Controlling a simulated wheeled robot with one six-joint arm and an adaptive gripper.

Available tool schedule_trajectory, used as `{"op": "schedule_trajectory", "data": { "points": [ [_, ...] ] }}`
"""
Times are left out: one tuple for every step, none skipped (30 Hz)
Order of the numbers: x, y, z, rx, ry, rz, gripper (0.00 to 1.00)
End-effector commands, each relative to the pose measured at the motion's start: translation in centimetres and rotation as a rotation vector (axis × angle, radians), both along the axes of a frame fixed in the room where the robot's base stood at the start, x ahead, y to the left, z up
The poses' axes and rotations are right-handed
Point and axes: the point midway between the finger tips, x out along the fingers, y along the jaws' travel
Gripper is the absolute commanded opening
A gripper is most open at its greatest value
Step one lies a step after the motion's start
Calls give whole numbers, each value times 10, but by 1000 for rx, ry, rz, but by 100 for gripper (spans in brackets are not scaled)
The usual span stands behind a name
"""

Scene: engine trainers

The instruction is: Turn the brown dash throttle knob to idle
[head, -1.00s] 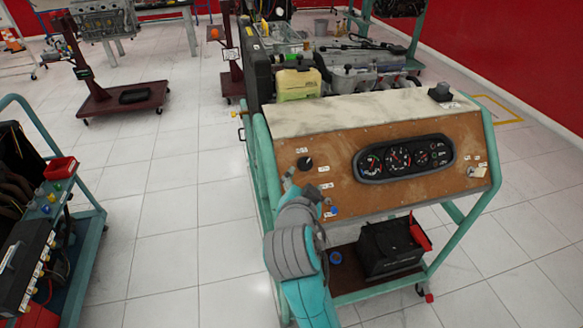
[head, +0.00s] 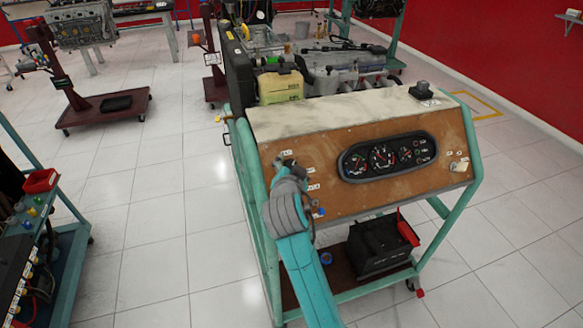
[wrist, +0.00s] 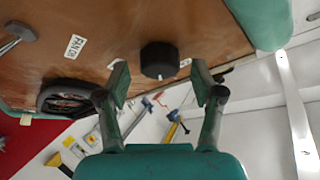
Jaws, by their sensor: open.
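The brown dash panel (head: 335,195) slopes across the front of the engine stand. In the wrist view a round, near-black knob (wrist: 158,59) stands out from the brown panel. It lies between the tips of my gripper (wrist: 160,82), which is open with a finger on either side. Gaps show between the knob and both fingers, and I see no contact. In the head view my gripper (head: 288,163) is at the panel's upper left and hides the knob. I cannot read the knob's setting.
A gauge cluster (head: 388,157) sits right of my gripper. A small light-coloured knob or switch (head: 459,166) is at the panel's right end. A printed label (wrist: 75,46) lies near the dark knob. The teal frame (head: 250,190) runs along the left edge. A black battery (head: 380,248) stands below.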

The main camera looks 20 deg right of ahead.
Motion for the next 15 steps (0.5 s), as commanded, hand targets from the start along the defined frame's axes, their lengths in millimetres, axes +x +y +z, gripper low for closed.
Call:
{"op": "schedule_trajectory", "data": {
  "points": [
    [0,0,0,0,0,0,67],
    [0,0,0,0,0,0,67],
    [0,0,0,0,0,0,67],
    [0,0,0,0,0,0,64],
    [0,0,0,0,0,0,57],
    [0,0,0,0,0,0,47],
    [0,0,0,0,0,0,39],
    [0,0,0,0,0,0,32],
    [0,0,0,0,0,0,22],
    [0,0,0,0,0,0,14],
    [0,0,0,0,0,0,7],
    [0,0,0,0,0,0,6],
    [0,0,0,0,0,0,6],
    [0,0,0,-1,0,0,6],
    [0,0,0,-1,0,1,6]
  ]
}}
